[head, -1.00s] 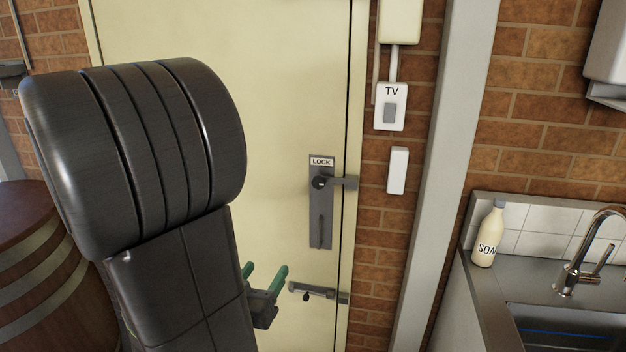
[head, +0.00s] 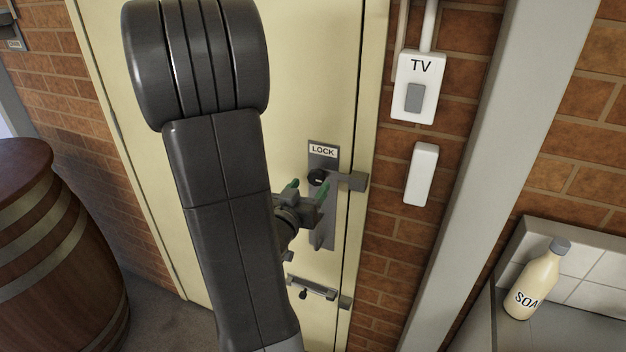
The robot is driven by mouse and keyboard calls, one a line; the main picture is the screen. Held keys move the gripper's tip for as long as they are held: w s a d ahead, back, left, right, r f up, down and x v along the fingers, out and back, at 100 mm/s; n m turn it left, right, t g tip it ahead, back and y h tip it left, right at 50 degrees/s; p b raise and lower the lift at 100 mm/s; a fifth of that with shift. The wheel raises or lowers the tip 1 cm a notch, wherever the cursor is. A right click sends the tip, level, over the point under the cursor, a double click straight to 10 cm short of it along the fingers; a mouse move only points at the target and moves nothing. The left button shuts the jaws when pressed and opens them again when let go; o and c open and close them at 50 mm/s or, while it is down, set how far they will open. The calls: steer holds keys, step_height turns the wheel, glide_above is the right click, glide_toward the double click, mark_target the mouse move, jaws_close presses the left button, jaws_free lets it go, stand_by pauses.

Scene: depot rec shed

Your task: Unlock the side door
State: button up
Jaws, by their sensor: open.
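The side door (head: 320,70) is a cream panel in the middle of the head view, and it looks shut. A grey lock plate (head: 331,236) labelled LOCK is on its right side. A dark round knob or cylinder (head: 317,177) sits below the label, with a grey latch block (head: 350,181) reaching right to the frame. A sliding bolt (head: 313,288) is lower on the door. My gripper (head: 308,190) is open, its green fingertips just below and beside the dark knob. It hides part of the plate. I cannot tell whether it touches.
A TV switch (head: 417,85) and a blank white box (head: 422,174) are on the brick wall right of the door. A soap bottle (head: 537,282) stands by the sink at the right. A wooden barrel (head: 55,265) stands at the left.

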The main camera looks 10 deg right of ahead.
mark_target(315, 180)
steer(key=shift+x, duration=1.6)
jaws_close()
